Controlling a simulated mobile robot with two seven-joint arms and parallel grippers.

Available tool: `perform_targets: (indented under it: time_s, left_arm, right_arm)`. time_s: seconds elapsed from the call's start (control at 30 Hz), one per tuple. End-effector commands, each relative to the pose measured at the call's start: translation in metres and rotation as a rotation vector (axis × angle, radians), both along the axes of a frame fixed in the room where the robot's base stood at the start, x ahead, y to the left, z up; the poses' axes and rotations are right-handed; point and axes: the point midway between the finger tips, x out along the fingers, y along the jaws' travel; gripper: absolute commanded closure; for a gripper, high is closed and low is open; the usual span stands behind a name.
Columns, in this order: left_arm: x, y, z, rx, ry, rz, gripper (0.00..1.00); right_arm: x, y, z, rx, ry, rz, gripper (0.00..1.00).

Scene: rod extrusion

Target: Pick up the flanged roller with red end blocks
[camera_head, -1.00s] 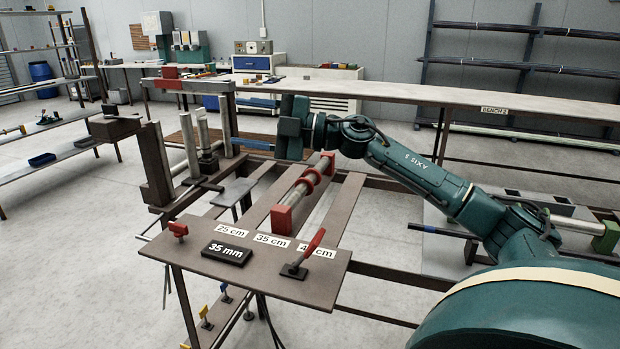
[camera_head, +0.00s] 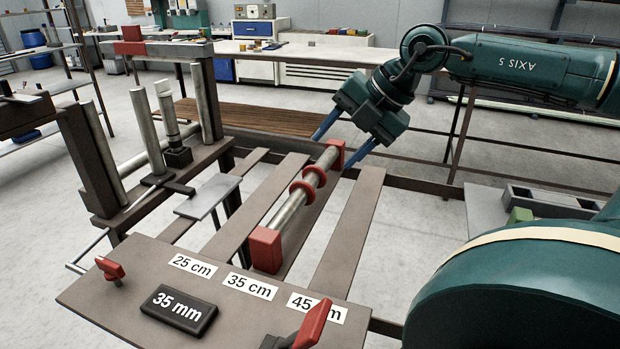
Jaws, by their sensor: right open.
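The flanged roller (camera_head: 293,212) is a metal rod with two red flanges near its middle and a red block at each end. It lies lengthwise on the slats of the brown frame (camera_head: 350,225), its near red block (camera_head: 265,249) by the size labels. My right gripper (camera_head: 338,150) is open, with its two blue fingers pointing down and to the left near the roller's far red block (camera_head: 336,153). One finger shows left of that block and the other right of it. I cannot tell whether they touch it. My left gripper is not in view.
The near plate carries labels, a black 35 mm block (camera_head: 179,309) and red-handled clamps (camera_head: 110,269). Upright metal posts (camera_head: 148,130) stand left of the roller. A long bench (camera_head: 400,56) runs behind. The slats beside the roller are bare.

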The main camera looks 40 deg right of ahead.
Motion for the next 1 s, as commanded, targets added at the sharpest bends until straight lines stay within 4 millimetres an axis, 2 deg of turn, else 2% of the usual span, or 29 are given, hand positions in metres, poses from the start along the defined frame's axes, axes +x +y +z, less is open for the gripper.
perform_targets:
  time_s: [0.17, 0.43, 0.73, 1.0]
  left_arm:
    - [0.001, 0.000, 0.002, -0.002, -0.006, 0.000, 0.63]
    - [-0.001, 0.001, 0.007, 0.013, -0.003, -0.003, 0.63]
    - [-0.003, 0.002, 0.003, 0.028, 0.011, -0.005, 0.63]
    - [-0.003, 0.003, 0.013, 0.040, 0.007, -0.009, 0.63]
  right_arm:
    - [-0.003, -0.003, -0.009, -0.028, 0.027, -0.014, 0.47]
    - [0.022, 0.010, -0.051, -0.022, 0.028, -0.012, 0.47]
    - [0.034, 0.014, -0.069, -0.026, 0.022, -0.015, 0.47]
    - [0.048, 0.015, -0.087, -0.020, 0.023, -0.015, 0.47]
